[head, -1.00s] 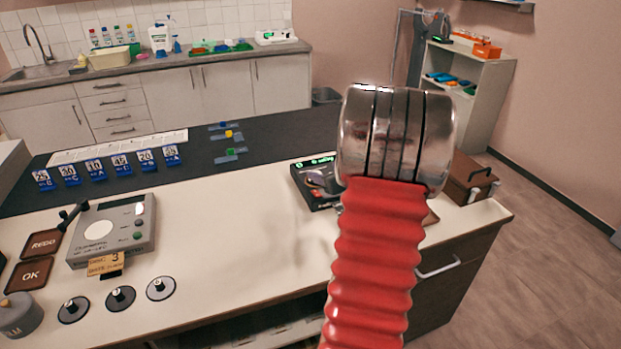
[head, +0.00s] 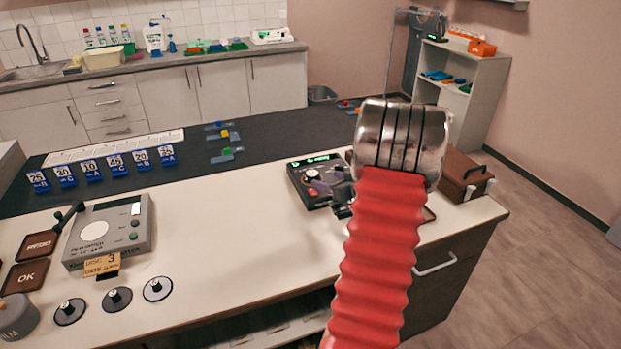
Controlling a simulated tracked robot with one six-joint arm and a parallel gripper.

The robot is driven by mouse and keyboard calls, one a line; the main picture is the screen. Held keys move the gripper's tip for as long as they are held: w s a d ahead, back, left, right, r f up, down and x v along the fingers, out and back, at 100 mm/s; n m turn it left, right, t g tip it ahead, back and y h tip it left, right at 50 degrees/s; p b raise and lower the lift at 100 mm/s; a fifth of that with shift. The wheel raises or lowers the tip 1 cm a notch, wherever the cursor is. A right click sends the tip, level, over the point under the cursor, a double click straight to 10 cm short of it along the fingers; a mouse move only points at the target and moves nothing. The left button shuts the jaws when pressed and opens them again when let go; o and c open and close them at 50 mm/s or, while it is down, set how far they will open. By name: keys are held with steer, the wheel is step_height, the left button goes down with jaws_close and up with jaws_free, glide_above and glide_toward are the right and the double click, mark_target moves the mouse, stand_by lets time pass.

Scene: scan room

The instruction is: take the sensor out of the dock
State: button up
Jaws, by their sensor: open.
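A black device with a lit green display (head: 318,180) lies flat on the counter, just left of my arm. It has small knobs and a grey part on its top. I cannot tell whether it is the dock, and I cannot make out a sensor in it. My own arm, with red bellows and a metal ringed joint, rises in front of the counter's right part. It covers what is behind it. My gripper cannot be made out; a small dark piece shows at the left edge of the bellows, and I cannot tell what it is.
A grey box with a white disc (head: 108,232) stands left on the counter (head: 235,245), near several blue numbered stands. Round black-knobbed discs (head: 117,298) lie in front. A brown case (head: 464,176) stands right of my arm. The counter's middle is clear. A white shelf (head: 462,98) stands behind.

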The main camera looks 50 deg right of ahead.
mark_target(314, 175)
steer(key=shift+x, duration=2.5)
steer(key=shift+d+x, duration=0.2)
steer(key=shift+x, duration=2.4)
steer(key=shift+s, duration=0.1)
steer(key=c, duration=1.2)
steer(key=shift+r, duration=0.1)
step_height(314, 175, up, 10)
steer(key=shift+f, duration=0.1)
